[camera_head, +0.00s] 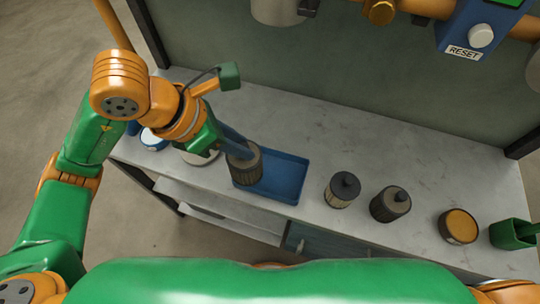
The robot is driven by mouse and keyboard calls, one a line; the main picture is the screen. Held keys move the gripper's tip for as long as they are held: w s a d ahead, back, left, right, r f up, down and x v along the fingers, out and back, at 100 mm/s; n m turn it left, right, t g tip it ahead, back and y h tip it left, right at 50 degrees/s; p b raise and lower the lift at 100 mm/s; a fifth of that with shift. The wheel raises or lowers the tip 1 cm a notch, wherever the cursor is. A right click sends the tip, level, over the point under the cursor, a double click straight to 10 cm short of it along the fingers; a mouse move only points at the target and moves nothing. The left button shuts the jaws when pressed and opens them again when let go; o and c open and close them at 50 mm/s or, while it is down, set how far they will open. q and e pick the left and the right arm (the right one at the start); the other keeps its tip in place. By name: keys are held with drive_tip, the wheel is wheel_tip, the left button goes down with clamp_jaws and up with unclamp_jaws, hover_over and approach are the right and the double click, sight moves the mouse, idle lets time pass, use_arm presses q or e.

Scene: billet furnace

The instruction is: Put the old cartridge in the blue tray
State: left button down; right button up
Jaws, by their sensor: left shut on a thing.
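My left gripper (237,150) reaches in from the left and is shut on the old cartridge (246,171), a ribbed grey-brown cylinder. The cartridge is at the left part of the blue tray (287,184), a shallow rectangular tray on the bench. From this angle I cannot tell whether the cartridge touches the tray floor or hangs just above it. The rest of the tray looks empty. My right gripper is not in view.
Right of the tray stand two knobbed cylinders, one lighter (341,192) and one darker (390,205), an orange-topped round can (458,227) and a green container (513,234). A blue-and-white round item (153,140) is at the left. A RESET panel (470,40) hangs above.

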use_arm(q)
drive_tip(key=w+x, duration=0.1)
drive_tip(key=x, duration=1)
drive_tip(key=shift+f+p, duration=0.2)
drive_tip(key=shift+p, duration=0.15)
drive_tip(key=c, duration=0.7)
unclamp_jaws()
drive_tip(key=shift+d, duration=0.15)
drive_tip(key=shift+r, duration=0.1)
drive_tip(key=v, duration=1.2)
drive_tip(key=shift+r, duration=0.1)
